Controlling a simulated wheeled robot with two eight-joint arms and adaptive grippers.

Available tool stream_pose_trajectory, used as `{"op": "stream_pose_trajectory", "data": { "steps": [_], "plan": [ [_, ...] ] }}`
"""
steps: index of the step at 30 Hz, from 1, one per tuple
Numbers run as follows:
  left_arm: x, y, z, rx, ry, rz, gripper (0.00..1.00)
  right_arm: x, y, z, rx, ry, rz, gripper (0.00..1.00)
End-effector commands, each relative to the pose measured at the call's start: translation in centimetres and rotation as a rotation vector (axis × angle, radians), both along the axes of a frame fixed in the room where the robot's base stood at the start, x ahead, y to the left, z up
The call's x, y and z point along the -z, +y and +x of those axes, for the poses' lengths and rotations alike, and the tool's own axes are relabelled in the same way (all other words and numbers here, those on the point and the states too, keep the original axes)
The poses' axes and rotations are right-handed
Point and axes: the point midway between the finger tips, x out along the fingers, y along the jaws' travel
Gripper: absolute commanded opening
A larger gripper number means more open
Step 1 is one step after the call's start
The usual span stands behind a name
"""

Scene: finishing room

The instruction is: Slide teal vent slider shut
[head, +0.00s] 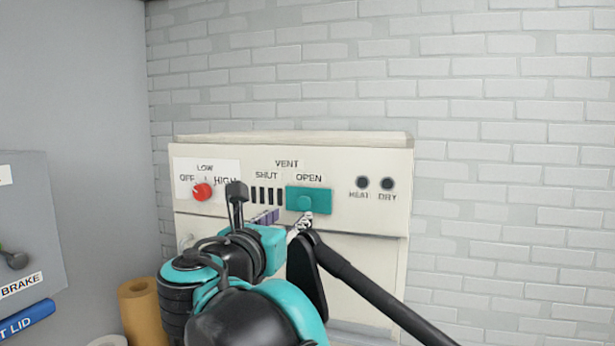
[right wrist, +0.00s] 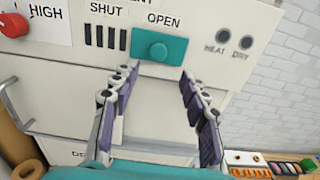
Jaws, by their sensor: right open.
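The teal vent slider (head: 308,201) sits on the cream panel under the word OPEN, with a round knob on its face. It also shows in the right wrist view (right wrist: 159,49). Dark vent slots (head: 266,196) lie uncovered to its left under the word SHUT. My right gripper (head: 270,215) is open and empty, just in front of and below the slider. In the right wrist view its two fingers (right wrist: 158,80) point at the panel, one to each side of the slider and a little below it. No contact with the slider shows. My left gripper is not in view.
A red dial (head: 202,191) marked OFF, LOW and HIGH is left of the vent. HEAT and DRY indicators (head: 374,183) are to its right. A grey panel with a blue handle (head: 27,321) stands at far left. A brown roll (head: 142,305) stands lower left.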

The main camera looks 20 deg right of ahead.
Motion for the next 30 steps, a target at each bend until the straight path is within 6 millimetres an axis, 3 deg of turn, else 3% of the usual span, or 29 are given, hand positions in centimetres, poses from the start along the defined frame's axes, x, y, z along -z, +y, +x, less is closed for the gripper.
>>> {"op": "stream_pose_trajectory", "data": {
  "steps": [2, 15, 27, 30],
  "plan": [
    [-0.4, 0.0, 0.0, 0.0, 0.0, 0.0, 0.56, -0.8, 0.1, 0.3, -0.002, 0.0, -0.024, 0.45],
    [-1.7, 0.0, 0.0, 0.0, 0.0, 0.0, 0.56, -0.8, -3.6, 5.6, 0.0, 0.0, -0.025, 0.45],
    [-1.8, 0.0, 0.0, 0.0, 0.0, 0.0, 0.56, -0.6, -4.1, 6.5, -0.003, 0.0, -0.024, 0.45],
    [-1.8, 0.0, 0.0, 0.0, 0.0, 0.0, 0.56, -0.6, -4.1, 6.5, -0.003, 0.0, -0.024, 0.21]
  ]
}}
